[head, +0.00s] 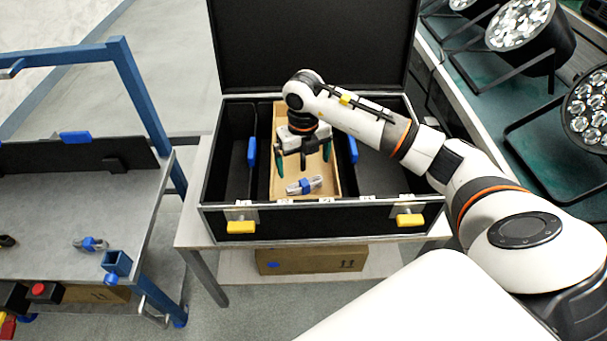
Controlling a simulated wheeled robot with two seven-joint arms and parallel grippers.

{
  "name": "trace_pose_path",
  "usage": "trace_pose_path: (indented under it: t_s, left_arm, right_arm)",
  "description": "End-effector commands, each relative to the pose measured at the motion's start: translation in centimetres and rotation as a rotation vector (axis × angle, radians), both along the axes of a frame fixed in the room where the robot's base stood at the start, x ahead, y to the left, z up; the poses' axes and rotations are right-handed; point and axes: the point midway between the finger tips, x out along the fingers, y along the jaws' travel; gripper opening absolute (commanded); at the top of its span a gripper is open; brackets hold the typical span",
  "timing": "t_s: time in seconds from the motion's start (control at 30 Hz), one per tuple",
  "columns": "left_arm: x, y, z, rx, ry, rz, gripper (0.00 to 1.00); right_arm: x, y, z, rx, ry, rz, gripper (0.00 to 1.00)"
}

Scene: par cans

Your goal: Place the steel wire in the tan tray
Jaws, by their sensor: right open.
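The tan tray (332,180) sits in the middle compartment of an open black case. A silver-grey bundle with a blue band, which looks like the steel wire (313,183), lies in the tray near its front end. My right gripper (303,157) is over the tray, pointing down, its two dark green fingers spread apart with nothing between them. The wire lies just in front of the fingers, apart from them. A similar silver and blue bundle (92,243) lies on the grey trolley at the left. My left gripper is out of view.
The case (320,222) stands on a table, its lid upright behind. Blue pieces (251,152) show at the compartment dividers. The trolley (50,210) has a blue frame post and a small blue holder (117,263). Par cans (530,28) stand on the right bench.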

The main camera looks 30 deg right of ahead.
Motion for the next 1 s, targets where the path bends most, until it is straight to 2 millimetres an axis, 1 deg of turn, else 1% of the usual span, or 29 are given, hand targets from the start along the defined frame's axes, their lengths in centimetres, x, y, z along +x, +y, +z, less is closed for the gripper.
trace_pose_path:
  t_s: [0.03, 0.1, 0.2, 0.3, 0.87, 0.93, 0.97, 1.0]
  left_arm:
    - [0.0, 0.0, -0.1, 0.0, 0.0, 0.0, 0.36]
    - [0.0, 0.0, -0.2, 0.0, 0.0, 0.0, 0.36]
    - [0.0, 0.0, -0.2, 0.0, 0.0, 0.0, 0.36]
    - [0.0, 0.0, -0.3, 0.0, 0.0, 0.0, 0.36]
    - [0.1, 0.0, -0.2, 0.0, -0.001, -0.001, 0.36]
    - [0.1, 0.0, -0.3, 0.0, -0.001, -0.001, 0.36]
    - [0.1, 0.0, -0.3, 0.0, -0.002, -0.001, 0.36]
    - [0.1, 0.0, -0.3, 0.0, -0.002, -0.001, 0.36]
  right_arm:
    - [0.1, 0.0, 1.0, 0.0, -0.004, 0.0, 1.0]
    - [0.1, 0.0, 2.2, 0.0, -0.004, 0.0, 1.0]
    - [0.1, 0.0, 3.3, 0.001, -0.002, -0.001, 1.0]
    - [0.0, 0.0, 4.0, 0.001, -0.001, 0.0, 1.0]
    - [0.0, 0.0, 4.2, 0.002, 0.001, 0.0, 1.0]
    - [0.0, 0.5, 4.0, 0.018, -0.004, 0.008, 1.0]
    - [0.0, 1.0, 3.8, 0.035, -0.01, 0.017, 1.0]
    - [0.0, 2.0, 3.5, 0.073, -0.02, 0.036, 1.0]
